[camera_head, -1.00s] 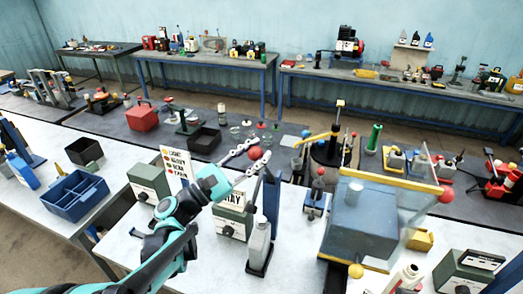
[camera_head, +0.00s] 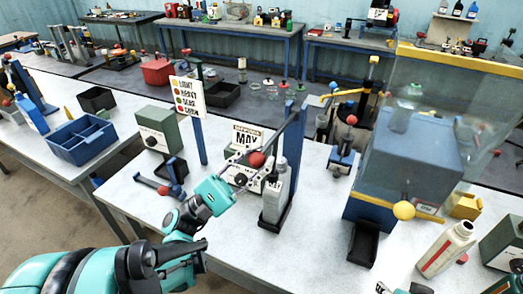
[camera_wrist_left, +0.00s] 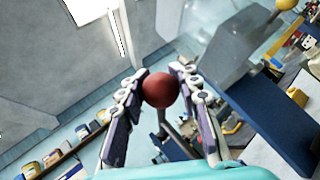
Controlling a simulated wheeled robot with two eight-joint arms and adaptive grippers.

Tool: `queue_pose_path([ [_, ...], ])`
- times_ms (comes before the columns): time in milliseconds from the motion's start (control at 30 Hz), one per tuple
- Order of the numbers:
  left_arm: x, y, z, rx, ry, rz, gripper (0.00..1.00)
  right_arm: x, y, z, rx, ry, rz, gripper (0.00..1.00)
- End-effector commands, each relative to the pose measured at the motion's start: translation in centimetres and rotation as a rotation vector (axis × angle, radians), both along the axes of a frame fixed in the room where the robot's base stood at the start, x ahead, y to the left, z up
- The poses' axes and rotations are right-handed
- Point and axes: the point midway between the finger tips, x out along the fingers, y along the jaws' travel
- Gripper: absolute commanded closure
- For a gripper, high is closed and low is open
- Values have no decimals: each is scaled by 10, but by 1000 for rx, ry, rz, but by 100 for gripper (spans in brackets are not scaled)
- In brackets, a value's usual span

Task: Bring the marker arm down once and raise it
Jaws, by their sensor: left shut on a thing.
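The marker arm (camera_head: 285,128) is a dark bar slanting down from the top of a blue post (camera_head: 294,150), with a red ball knob (camera_head: 257,159) at its low end. My left gripper (camera_head: 250,161) is shut on this knob. In the left wrist view the red ball (camera_wrist_left: 160,90) sits between the two fingertips of the left gripper (camera_wrist_left: 159,88). A grey bottle (camera_head: 274,203) stands upright close by the marker arm; whether they touch is unclear. Dark and teal parts at the bottom edge of the head view may be my right gripper, mostly cut off.
The bench's front left is mostly clear.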

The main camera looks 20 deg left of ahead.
Motion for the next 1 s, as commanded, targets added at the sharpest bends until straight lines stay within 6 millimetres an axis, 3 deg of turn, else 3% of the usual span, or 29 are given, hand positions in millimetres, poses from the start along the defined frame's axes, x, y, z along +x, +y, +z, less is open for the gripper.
queue_pose_path([
  [33,-1,1,-13,-2,1,3,100,0,0,-12,0,0,0,48],
  [100,-1,1,-21,-2,1,3,100,0,0,-19,0,0,0,48],
  [300,-2,2,-35,-3,2,3,100,0,0,-31,0,0,0,48],
  [833,-3,-1,-41,3,4,0,100,0,0,-35,0,0,0,48],
  [867,-4,-1,-41,3,4,0,65,0,0,-35,0,0,0,48],
  [933,-4,-1,-41,4,4,-1,47,0,0,-35,0,0,0,48],
  [1000,-3,-1,-41,3,3,-1,46,0,0,-35,0,0,0,48],
])
